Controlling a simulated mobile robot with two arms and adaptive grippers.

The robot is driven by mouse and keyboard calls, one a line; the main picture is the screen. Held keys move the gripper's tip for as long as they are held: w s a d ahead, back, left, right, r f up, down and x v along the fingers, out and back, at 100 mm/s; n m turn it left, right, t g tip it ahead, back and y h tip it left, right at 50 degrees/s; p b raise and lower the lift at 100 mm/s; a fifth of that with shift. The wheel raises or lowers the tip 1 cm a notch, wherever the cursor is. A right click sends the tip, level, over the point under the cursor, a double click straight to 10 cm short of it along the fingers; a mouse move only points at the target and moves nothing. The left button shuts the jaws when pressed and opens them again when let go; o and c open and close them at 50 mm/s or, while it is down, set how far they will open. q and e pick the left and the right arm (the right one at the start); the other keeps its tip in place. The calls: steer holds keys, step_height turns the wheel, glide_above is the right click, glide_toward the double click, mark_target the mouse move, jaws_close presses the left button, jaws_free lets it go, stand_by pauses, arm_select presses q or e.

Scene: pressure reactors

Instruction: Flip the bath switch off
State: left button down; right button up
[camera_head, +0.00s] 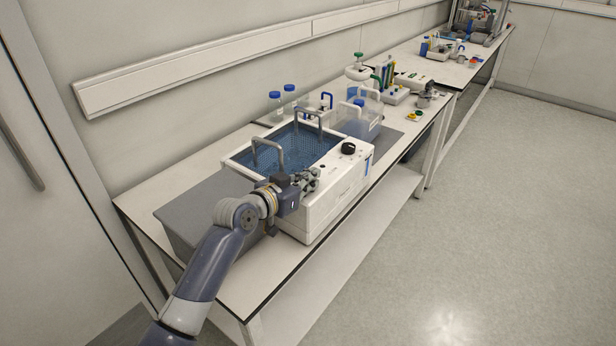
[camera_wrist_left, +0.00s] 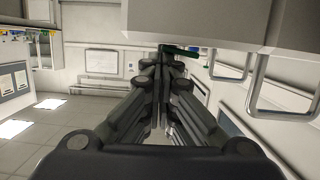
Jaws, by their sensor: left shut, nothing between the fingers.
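The bath (camera_head: 334,190) is a white box on the bench with a blue basket of liquid and two grey handles. A black knob (camera_head: 348,148) sits on its top panel near the far end. My left gripper (camera_head: 312,174) is over the near part of that panel, short of the knob. In the left wrist view the left gripper (camera_wrist_left: 163,60) is shut and empty, with a white body close above it and metal handles to the right. The switch itself is too small to tell or hidden by the gripper. My right gripper is not in view.
The bench (camera_head: 150,195) runs along the wall. Two blue-capped bottles (camera_head: 289,91) stand behind the bath. A clear container (camera_head: 358,122) with a blue handle stands beyond it. The floor (camera_head: 500,200) to the right is clear.

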arm_select(q)
steer(key=r+p, duration=0.2)
steer(key=r, duration=0.1)
steer(key=r+p, duration=0.1)
steer(key=p, duration=0.1)
steer(key=shift+d+r, duration=0.25)
steer(key=shift+s+a+f+b, duration=0.2)
steer(key=shift+s+a+b, duration=0.2)
steer(key=shift+s, duration=0.35)
steer(key=b+v, duration=0.1)
steer(key=v, duration=0.7)
steer(key=shift+s, duration=0.3)
steer(key=shift+s, duration=0.1)
